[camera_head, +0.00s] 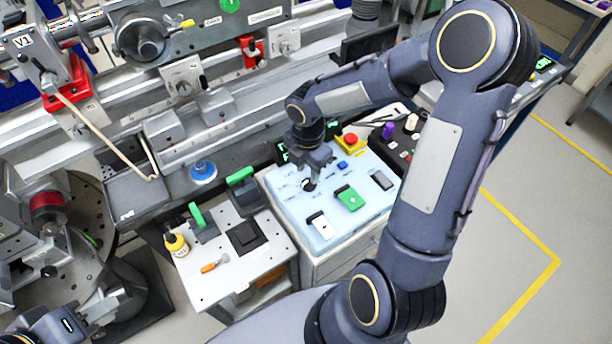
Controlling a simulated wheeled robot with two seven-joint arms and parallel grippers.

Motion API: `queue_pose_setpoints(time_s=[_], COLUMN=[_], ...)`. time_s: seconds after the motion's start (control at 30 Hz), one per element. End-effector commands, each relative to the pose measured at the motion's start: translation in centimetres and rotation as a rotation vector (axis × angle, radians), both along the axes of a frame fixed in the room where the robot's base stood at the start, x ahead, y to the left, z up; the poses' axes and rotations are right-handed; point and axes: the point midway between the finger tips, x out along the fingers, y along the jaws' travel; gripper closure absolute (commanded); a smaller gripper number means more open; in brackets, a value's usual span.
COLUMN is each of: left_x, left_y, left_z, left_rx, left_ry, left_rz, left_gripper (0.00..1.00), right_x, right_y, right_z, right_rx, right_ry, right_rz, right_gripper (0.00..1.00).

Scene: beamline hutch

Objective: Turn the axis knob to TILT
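The pale blue control panel (290,212) sits on a cabinet right of centre. A small dark knob (308,186) shows on its left part; its labels are too small to read. My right gripper (307,176) points down at the panel from above, with its fingertips at or just over the knob. Whether the fingers are closed on the knob or only around it cannot be told.
The panel also bears a red button on a yellow base (350,141), a green switch (346,198) and a white switch (320,225). A white side table (228,275) to the left holds a yellow bottle (176,244) and an orange-handled tool (214,263). Rail equipment stands behind.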

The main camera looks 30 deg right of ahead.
Motion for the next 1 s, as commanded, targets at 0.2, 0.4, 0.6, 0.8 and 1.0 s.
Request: queue_pose_setpoints(time_s=[0.2, 0.4, 0.6, 0.8, 1.0], left_x=[0.0, 0.0, 0.0, 0.0, 0.0], left_y=[0.0, 0.0, 0.0, 0.0, 0.0], left_z=[-0.2, -0.2, -0.2, -0.2, -0.2], left_rx=[0.000, 0.000, 0.000, 0.000, 0.000], left_ry=[0.000, 0.000, 0.000, 0.000, 0.000], left_rz=[0.000, 0.000, 0.000, 0.000, 0.000], left_gripper=[0.64, 0.64, 0.64, 0.64, 0.64], right_x=[-0.1, 0.0, 0.0, 0.0, 0.0], right_y=[0.0, 0.0, 0.0, 0.0, 0.0], right_z=[-2.9, -3.7, -3.6, -3.6, -3.6], right_rx=[0.001, 0.000, 0.000, 0.001, 0.001], right_ry=[0.001, -0.001, -0.001, -0.001, -0.001], right_rz=[-0.001, -0.001, -0.002, -0.002, -0.003], right_gripper=[0.65, 0.65, 0.68, 0.94, 1.00])
